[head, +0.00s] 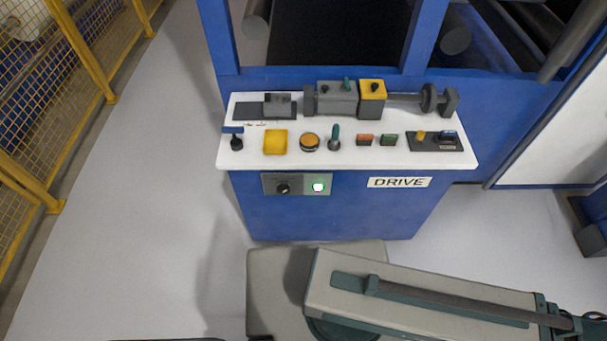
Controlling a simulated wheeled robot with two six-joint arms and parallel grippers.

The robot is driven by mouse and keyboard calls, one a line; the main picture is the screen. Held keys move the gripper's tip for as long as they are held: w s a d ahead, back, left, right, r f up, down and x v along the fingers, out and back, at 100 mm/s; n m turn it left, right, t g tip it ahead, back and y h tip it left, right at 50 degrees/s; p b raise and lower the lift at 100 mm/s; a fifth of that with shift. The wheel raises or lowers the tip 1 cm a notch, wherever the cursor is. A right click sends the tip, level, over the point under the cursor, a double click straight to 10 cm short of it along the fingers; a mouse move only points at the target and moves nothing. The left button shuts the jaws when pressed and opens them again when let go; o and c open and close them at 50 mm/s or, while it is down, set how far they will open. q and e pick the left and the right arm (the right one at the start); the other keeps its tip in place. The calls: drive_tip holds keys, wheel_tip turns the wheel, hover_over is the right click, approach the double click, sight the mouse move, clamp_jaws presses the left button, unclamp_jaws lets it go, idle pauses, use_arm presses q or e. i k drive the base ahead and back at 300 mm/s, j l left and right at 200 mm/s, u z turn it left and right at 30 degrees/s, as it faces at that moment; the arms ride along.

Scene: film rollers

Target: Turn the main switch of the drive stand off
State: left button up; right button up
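The drive stand (330,212) is a blue cabinet with a white top, in the middle of the head view, with a "DRIVE" label (399,182) on its front. A small grey panel (300,178) on the front's left part carries a black rotary knob (283,188), which looks like the main switch. A green lamp (318,187) beside the knob is lit. The knob's exact pointing direction is too small to tell. Nothing touches the knob. Neither of my grippers shows; only parts of my own body and arm are seen along the bottom.
The white top (232,158) holds a yellow block (276,141), an orange round button (309,141), small levers, red and green buttons, and a motor with a shaft (338,97). A yellow mesh fence (75,60) stands at left. The floor (130,200) between fence and stand is clear.

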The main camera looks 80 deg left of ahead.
sight(283, 188)
drive_tip(key=k+j+u, duration=0.15)
drive_tip(key=k+j, duration=0.15)
drive_tip(key=k+j+u, duration=0.1)
drive_tip(key=k+j, duration=0.2)
drive_tip(key=k+j+u, duration=0.15)
drive_tip(key=k+j, duration=0.15)
drive_tip(key=j, duration=0.2)
drive_tip(key=k+j+u, duration=0.15)
drive_tip(key=j, duration=0.25)
drive_tip(key=k+j+u, duration=0.1)
drive_tip(key=k+j, duration=0.25)
drive_tip(key=i+j+u, duration=0.1)
drive_tip(key=j, duration=0.35)
drive_tip(key=i+j+u, duration=0.1)
drive_tip(key=j, duration=0.4)
drive_tip(key=k+l+z, duration=0.65)
drive_tip(key=z, duration=0.2)
